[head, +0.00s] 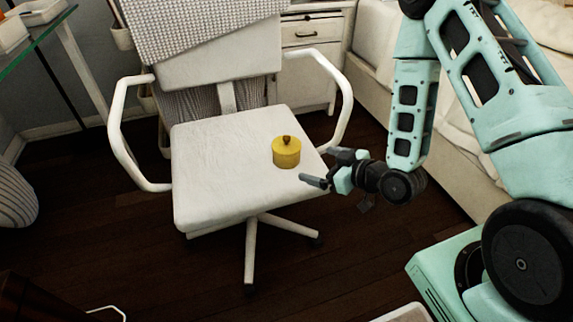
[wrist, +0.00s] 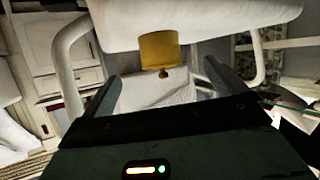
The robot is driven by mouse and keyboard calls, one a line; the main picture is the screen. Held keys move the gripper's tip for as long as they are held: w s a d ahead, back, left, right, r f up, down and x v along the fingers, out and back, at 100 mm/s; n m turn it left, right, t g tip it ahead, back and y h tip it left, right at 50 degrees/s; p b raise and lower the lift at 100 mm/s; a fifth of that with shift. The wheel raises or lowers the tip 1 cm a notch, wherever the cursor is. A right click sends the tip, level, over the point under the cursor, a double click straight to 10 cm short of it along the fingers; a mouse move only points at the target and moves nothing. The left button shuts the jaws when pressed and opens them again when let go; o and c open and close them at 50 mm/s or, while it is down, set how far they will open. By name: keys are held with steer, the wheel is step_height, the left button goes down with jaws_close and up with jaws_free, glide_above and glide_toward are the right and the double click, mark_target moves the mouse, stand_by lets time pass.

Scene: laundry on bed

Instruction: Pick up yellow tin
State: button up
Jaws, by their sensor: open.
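The yellow tin (head: 286,154) is a short round can with a small brown knob on its lid. It stands upright on the white chair seat (head: 215,175), near the seat's right side. My gripper (head: 322,168) is just to the right of the tin in the head view, fingers pointing left toward it. The fingers are apart with nothing between them. In the wrist view the tin (wrist: 160,50) appears upside down, beyond and between the fingertips (wrist: 160,85). A gap seems to remain between fingers and tin.
The chair has white armrests left (head: 118,130) and right (head: 343,95); the right one is close to my gripper. A grey cloth (head: 190,20) hangs over the backrest. A bed (head: 455,130) is at the right, a white cabinet (head: 308,65) behind. The rest of the seat is clear.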

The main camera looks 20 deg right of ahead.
mark_target(296, 157)
steer(key=shift+w+a+f+b, duration=0.4)
steer(key=shift+w+f+b, duration=0.25)
steer(key=shift+b, duration=0.4)
steer(key=x, duration=0.3)
steer(key=b+x, duration=0.1)
steer(key=x, duration=0.1)
steer(key=shift+w+r, duration=0.1)
steer(key=shift+r, duration=0.2)
steer(key=b+x, duration=0.2)
steer(key=x, duration=0.3)
steer(key=shift+w, duration=0.1)
steer(key=shift+r, duration=0.1)
steer(key=c, duration=1.4)
